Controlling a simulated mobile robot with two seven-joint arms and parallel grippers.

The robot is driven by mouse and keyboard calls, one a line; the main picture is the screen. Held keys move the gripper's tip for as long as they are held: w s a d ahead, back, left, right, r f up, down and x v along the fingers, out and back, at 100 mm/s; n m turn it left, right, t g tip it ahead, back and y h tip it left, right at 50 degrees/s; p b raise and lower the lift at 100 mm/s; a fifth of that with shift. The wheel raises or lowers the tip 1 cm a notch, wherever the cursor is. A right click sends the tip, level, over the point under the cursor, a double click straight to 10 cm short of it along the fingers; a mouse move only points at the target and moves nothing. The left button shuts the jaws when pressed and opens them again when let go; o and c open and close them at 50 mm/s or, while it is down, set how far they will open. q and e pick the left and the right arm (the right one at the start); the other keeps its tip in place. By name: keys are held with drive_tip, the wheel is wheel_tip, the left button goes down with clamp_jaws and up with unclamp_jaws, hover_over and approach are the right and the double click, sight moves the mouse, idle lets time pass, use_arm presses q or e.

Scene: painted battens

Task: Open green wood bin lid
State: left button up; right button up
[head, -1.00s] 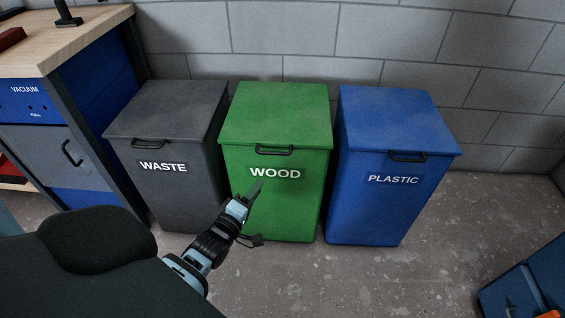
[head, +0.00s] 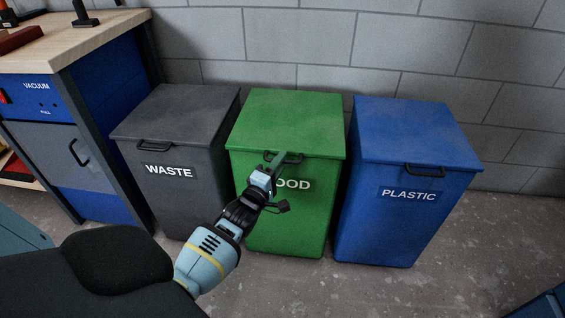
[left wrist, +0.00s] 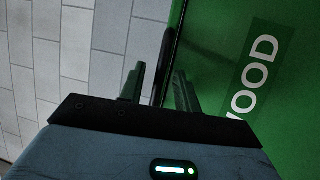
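The green wood bin (head: 290,225) stands in the middle of the head view with its lid (head: 290,122) closed. The lid has a black handle (head: 292,158) at its front edge. My left gripper (head: 275,160) is at the left part of this handle and covers part of the WOOD label. In the left wrist view, its two fingers (left wrist: 159,88) are apart, with the dark handle (left wrist: 163,65) showing between them. I cannot tell whether they touch it. My right gripper is not in view.
The grey waste bin (head: 178,190) stands to the left and the blue plastic bin (head: 405,215) to the right, both with lids closed. A block wall (head: 420,45) is close behind. A workbench (head: 75,40) stands at far left. The floor in front is mostly clear.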

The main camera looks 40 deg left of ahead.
use_arm(q)
drive_tip(key=shift+w+a+r, duration=0.1)
drive_tip(key=shift+w+a, duration=0.05)
drive_tip(key=shift+w, duration=0.55)
clamp_jaws()
